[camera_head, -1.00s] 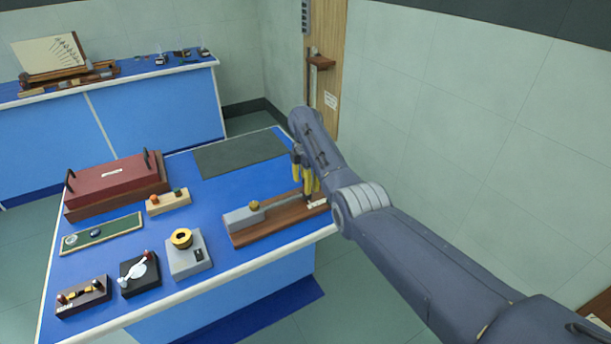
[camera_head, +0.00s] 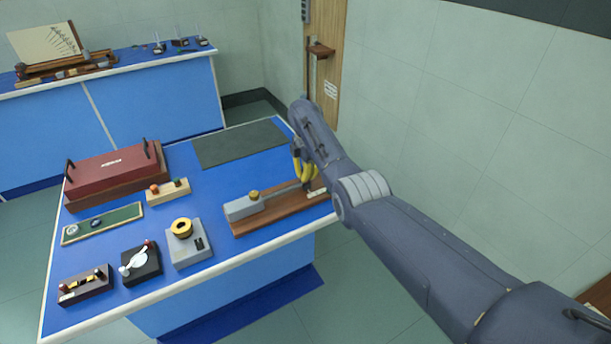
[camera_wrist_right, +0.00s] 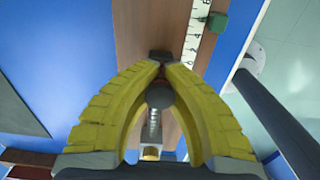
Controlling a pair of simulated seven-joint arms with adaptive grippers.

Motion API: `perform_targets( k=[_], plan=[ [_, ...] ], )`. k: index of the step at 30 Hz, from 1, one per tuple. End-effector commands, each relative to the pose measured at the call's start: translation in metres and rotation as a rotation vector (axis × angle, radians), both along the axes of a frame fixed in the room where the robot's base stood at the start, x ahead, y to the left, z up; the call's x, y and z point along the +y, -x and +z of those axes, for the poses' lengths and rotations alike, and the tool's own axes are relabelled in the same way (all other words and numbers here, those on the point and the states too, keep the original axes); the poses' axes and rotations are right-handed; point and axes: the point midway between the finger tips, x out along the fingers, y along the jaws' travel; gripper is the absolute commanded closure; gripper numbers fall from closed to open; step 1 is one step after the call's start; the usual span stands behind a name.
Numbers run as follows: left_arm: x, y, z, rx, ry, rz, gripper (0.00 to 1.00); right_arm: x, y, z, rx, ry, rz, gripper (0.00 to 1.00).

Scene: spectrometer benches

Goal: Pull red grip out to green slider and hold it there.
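My right gripper (camera_head: 305,182) is over the right end of the wooden board of the spring device (camera_head: 280,215). In the right wrist view its yellow fingers (camera_wrist_right: 161,68) bow inward and their tips nearly meet around a dark, shadowed piece, which appears to be the red grip (camera_wrist_right: 160,96). Its red colour hardly shows. A metal rod or spring (camera_wrist_right: 152,125) lies behind the grip, toward the grey housing (camera_head: 243,209). My left gripper is out of view.
The blue bench also holds a red-lidded case (camera_head: 115,168), a small block with coloured knobs (camera_head: 168,191), a grey box with a yellow ring (camera_head: 189,245) and a dark mat (camera_head: 238,143). A wall stands to the right.

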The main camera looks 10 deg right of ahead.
Motion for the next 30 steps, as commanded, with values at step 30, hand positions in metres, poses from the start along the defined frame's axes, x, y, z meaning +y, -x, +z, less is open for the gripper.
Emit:
perform_targets(
  k=[30],
  plan=[
    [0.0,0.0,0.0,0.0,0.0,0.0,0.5,-0.013,-0.005,0.0,0.0,0.001,-0.001,1.0]
  ],
)
